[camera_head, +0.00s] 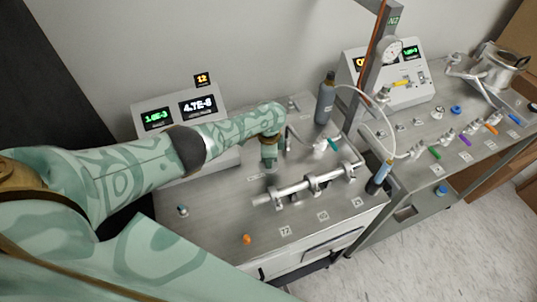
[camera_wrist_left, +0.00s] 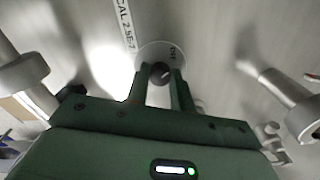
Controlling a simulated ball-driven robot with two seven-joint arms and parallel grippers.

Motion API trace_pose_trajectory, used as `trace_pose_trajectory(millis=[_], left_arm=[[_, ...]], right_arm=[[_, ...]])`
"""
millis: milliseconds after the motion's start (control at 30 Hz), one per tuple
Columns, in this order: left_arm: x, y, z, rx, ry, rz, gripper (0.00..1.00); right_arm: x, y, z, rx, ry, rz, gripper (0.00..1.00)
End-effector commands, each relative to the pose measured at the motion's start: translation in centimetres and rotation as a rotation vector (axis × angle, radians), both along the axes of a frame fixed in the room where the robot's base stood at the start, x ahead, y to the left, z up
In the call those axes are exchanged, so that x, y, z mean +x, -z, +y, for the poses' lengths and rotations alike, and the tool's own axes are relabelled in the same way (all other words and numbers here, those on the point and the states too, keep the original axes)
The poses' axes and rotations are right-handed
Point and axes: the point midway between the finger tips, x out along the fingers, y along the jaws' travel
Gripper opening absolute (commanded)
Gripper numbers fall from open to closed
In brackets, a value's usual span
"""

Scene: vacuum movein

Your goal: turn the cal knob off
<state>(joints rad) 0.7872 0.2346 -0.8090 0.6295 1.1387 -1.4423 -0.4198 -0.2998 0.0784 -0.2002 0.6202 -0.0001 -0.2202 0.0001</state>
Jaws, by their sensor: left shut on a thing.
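The cal knob (camera_wrist_left: 160,71) is a small dark round knob on a pale round dial plate (camera_wrist_left: 150,49) in the left wrist view. The plate carries an OFF mark near its edge, and a label strip (camera_wrist_left: 129,22) beside it reads CAL 2.5E-7. A pale line shows on the knob; I cannot tell exactly where it points. My left gripper (camera_wrist_left: 161,76) has its two fingers shut around the knob, one on each side. In the head view my left gripper (camera_head: 269,163) points down at the bench top and hides the knob. My right gripper is not in view.
A metal tube in clamps (camera_head: 305,187) lies right of my left gripper on the grey bench (camera_head: 210,215). A display box (camera_head: 178,115) stands behind my left arm. The front left bench is mostly clear.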

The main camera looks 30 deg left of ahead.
Motion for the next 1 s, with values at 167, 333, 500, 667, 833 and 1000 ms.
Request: trace_pose_trajectory(millis=[167, 333, 500, 667, 833, 1000], left_arm=[[0.0, -0.11, -0.09, -0.001, -0.09, 0.0, 0.0], [0.03, -0.07, -0.04, 0.0, -0.142, 0.0, 0.0], [0.05, -0.05, -0.04, -0.001, -0.166, -0.001, 0.0], [0.07, -0.05, -0.05, -0.001, -0.17, -0.002, 0.0], [0.1, -0.06, -0.05, -0.002, -0.17, -0.002, 0.0], [0.09, -0.06, -0.04, -0.001, -0.17, -0.002, 0.45]], right_arm=[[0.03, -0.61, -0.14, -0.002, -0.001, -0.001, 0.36], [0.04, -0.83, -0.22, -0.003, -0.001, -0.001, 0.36], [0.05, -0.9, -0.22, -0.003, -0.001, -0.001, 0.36], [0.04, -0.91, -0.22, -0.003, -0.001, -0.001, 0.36], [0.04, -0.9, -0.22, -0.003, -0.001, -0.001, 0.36], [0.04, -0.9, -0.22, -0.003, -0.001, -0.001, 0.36]])
